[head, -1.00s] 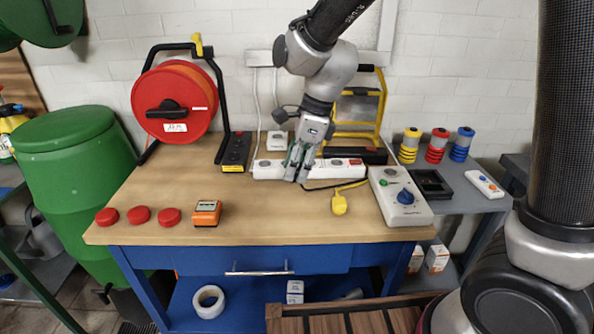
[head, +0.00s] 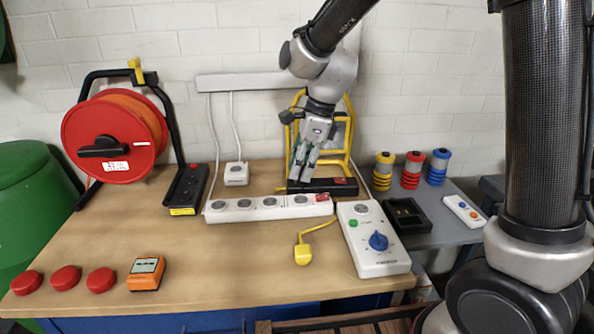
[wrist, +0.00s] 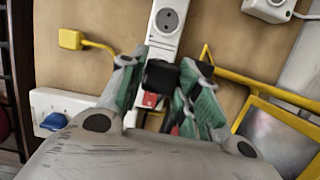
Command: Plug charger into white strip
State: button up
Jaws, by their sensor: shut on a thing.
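The white strip (head: 256,209) lies across the back of the workbench, with several round sockets and a red switch at its right end. It also shows in the wrist view (wrist: 158,45), running up from the fingers. My gripper (head: 303,178) points down just behind the strip's right part, over a black strip (head: 325,187). In the wrist view its green-padded fingers are closed around a small black block (wrist: 160,76), which looks like the charger. In the head view the block blends with the black strip. I cannot tell its exact height; its prongs are hidden.
A white plug block (head: 236,174) with a cable stands behind the strip. A yellow plug (head: 303,254) lies in front. A white control box (head: 372,240) with a blue knob is at right. A yellow frame (head: 298,120) stands behind my gripper. The front-middle bench is clear.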

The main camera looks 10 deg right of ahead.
aim_at(299, 199)
jog(key=shift+w+d, duration=0.2)
jog(key=shift+w, duration=0.1)
jog(key=shift+n, duration=0.3)
jog(key=shift+s, duration=0.15)
jog(key=shift+f, duration=2.85)
jog(key=shift+f, duration=0.55)
jog(key=o, duration=1.1)
jog(key=shift+c, duration=0.2)
